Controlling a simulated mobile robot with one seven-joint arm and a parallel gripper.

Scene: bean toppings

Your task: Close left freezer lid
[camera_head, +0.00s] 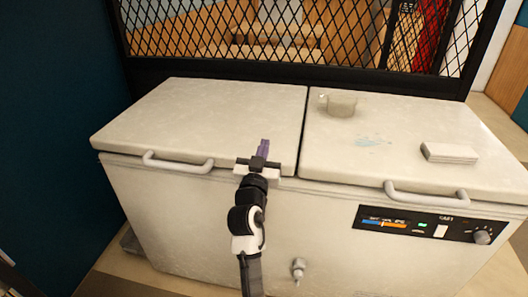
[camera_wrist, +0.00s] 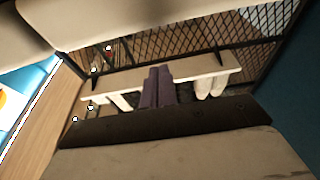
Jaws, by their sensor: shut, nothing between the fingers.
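The white chest freezer (camera_head: 200,220) has two lids. The left lid (camera_head: 210,115) lies flat, about level with the right lid (camera_head: 410,135), and I see no clear gap under its front edge. Its grey handle (camera_head: 178,163) is on the front edge. My gripper (camera_head: 263,148) is at the front right part of the left lid, right of the handle. Its purple fingers are together and empty, and they also show in the wrist view (camera_wrist: 157,88). I cannot tell whether they touch the lid. My wrist hides part of the lid's front edge.
A small pale block (camera_head: 341,104) and a white flat box (camera_head: 449,152) lie on the right lid. A black mesh screen (camera_head: 220,35) stands behind the freezer. A dark blue wall (camera_head: 60,130) is at the left. A control panel (camera_head: 425,224) and a tap (camera_head: 298,268) are on the front.

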